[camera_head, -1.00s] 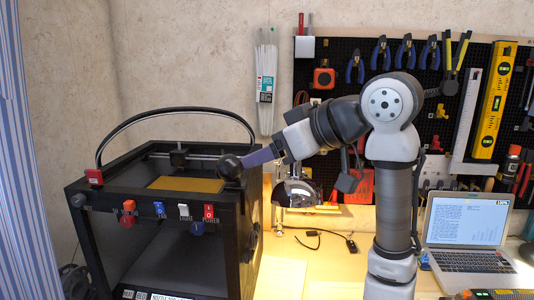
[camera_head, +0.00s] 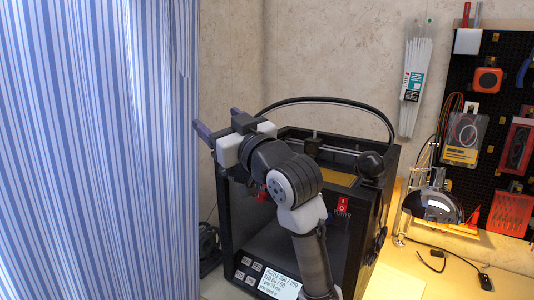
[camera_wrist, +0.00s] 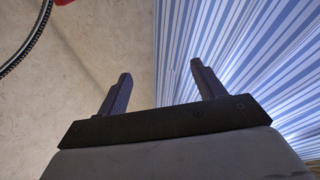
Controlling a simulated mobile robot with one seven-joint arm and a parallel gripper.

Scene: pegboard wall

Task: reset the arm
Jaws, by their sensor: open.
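My gripper (camera_head: 218,124) is raised at the left of the printer in the head view, in front of the bare wall beside the curtain. In the wrist view my gripper (camera_wrist: 158,85) shows two dark fingers standing well apart with nothing between them. It is open and empty. My arm crosses in front of the printer and hides part of its front and top left.
A black 3D printer (camera_head: 372,205) with a curved top tube stands on the table. A blue striped curtain (camera_head: 95,140) fills the left; it also shows close by in the wrist view (camera_wrist: 240,50). A lamp (camera_head: 433,203) and pegboard (camera_head: 480,110) are at right.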

